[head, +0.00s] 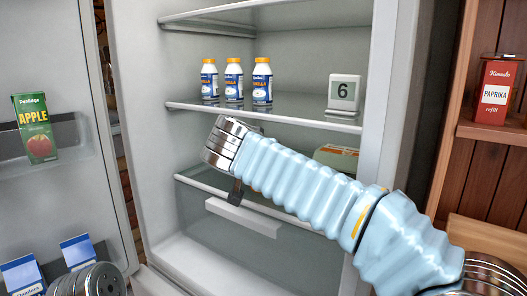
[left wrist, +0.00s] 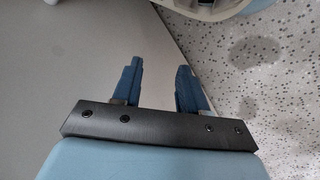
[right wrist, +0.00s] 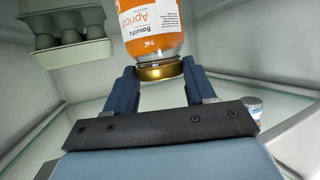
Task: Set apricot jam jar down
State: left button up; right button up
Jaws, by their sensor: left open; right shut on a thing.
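The apricot jam jar (right wrist: 152,25) has orange contents, a white label and a gold lid (right wrist: 158,70). My right gripper (right wrist: 160,78) is shut on the jar at the lid, inside the fridge. In the head view my right arm reaches into the open fridge (head: 205,240). Its wrist hides the fingers and the jar there, so I cannot tell whether the jar touches a shelf. My left gripper (left wrist: 157,75) is open and empty, with a grey surface and speckled floor behind it in the left wrist view.
A grey-green egg carton (right wrist: 65,35) is near the jar. The open door at left holds an apple carton (head: 36,128). A paprika tin (head: 495,92) stands outside at right.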

jog(key=shift+w+d, duration=0.2)
jog(key=shift+w, duration=0.8)
jog(key=shift+w+f, duration=0.15)
jog(key=shift+w, duration=0.1)
jog(key=shift+f, duration=0.15)
jog(key=shift+f, duration=0.1)
jog(key=o, duration=1.3)
jog(key=shift+f, duration=0.1)
jog(key=shift+s, duration=0.1)
jog(key=shift+r, duration=0.2)
jog(key=v, duration=1.2)
